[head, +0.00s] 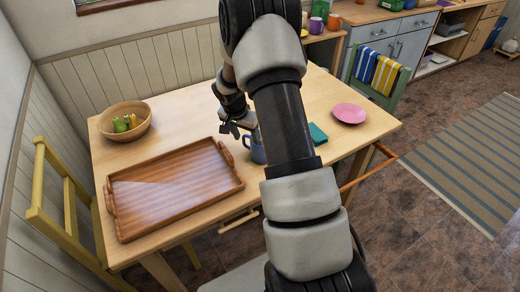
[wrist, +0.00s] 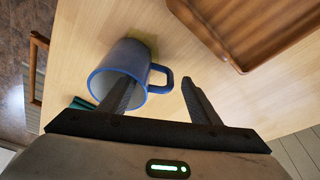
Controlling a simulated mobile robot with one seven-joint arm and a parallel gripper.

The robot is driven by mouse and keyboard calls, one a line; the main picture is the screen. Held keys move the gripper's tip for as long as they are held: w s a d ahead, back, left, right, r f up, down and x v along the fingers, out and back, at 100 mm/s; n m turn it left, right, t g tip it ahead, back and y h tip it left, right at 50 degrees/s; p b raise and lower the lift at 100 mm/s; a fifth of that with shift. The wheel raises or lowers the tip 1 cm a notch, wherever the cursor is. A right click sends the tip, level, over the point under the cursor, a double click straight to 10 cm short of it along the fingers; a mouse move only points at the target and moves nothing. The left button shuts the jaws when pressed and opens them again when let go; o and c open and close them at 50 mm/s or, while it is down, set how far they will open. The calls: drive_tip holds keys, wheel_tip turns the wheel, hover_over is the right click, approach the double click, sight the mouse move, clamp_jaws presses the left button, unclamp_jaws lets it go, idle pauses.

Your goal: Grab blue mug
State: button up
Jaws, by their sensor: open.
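The blue mug (head: 256,154) stands on the wooden table, partly hidden behind my arm in the head view. My gripper (head: 235,130) is at the mug's left in the head view. In the wrist view my gripper (wrist: 159,88) is open. Its left finger overlaps the mug's opening and its right finger is beyond the handle, so the handle lies between them. I cannot tell whether the left finger is inside the mug or above it.
A wooden tray (head: 112,202) lies close by on the table (head: 185,88). A bowl (head: 104,126) with green and yellow items is at the back left. A teal item (head: 318,134) and a pink plate (head: 349,113) are on the right. A yellow chair (head: 72,212) stands left.

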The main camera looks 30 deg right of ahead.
drive_tip(key=x, duration=0.2)
drive_tip(key=shift+w+d+f, duration=0.1)
drive_tip(key=shift+f, duration=0.15)
drive_tip(key=c, duration=1.4)
drive_tip(key=shift+r+p, duration=0.4)
drive_tip(key=shift+r, duration=4.7)
